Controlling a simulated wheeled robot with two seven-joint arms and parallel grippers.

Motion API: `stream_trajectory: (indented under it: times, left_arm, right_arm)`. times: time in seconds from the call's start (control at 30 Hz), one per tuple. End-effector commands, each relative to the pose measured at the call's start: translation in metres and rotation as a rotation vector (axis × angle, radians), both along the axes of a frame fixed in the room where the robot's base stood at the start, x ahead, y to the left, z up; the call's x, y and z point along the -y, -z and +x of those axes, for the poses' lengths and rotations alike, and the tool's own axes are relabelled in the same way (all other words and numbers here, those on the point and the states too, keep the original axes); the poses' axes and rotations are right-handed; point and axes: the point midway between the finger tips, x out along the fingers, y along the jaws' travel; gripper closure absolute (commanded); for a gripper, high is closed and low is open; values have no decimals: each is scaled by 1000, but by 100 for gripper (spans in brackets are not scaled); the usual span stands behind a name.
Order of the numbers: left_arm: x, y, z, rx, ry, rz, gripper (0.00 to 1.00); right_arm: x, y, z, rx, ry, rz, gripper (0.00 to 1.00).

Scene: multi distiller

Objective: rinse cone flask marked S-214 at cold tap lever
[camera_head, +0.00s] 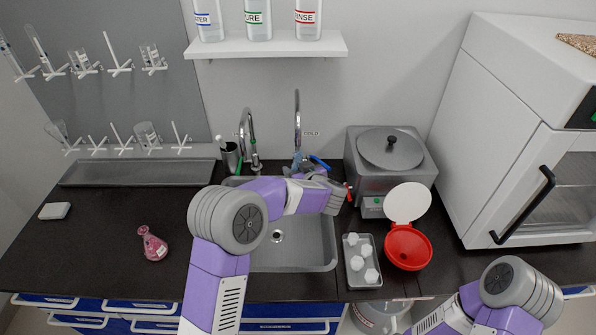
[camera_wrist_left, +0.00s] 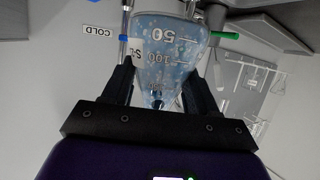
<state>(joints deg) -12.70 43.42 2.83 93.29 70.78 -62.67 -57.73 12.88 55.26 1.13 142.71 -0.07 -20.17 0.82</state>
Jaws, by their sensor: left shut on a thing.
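A clear cone flask (camera_wrist_left: 172,45) with bluish, speckled contents is between the fingers of my left gripper (camera_wrist_left: 160,88), which is shut on it. The print on the flask and the COLD sign (camera_wrist_left: 98,30) both appear upside down in the wrist view. In the head view my left gripper (camera_head: 303,168) is at the back of the sink, below the cold tap (camera_head: 297,118); my arm partly hides it. The blue cold tap lever (camera_head: 320,162) is just right of it. My right gripper is out of view.
Another tap (camera_head: 250,135) with a green lever is to the left. A tray of white pieces (camera_head: 349,279), a red bowl (camera_head: 407,247) and a grey device (camera_head: 372,185) are right. The left counter is mostly clear.

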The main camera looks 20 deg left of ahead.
Motion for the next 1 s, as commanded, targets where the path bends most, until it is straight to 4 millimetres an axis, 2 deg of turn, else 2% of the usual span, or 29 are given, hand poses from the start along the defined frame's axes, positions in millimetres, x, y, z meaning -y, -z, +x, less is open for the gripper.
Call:
stream_trajectory:
  times: [1.0]
  left_arm:
    - [1, -1, -1, 1, 0, 0, 79]
  right_arm:
    - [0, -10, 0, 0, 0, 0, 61]
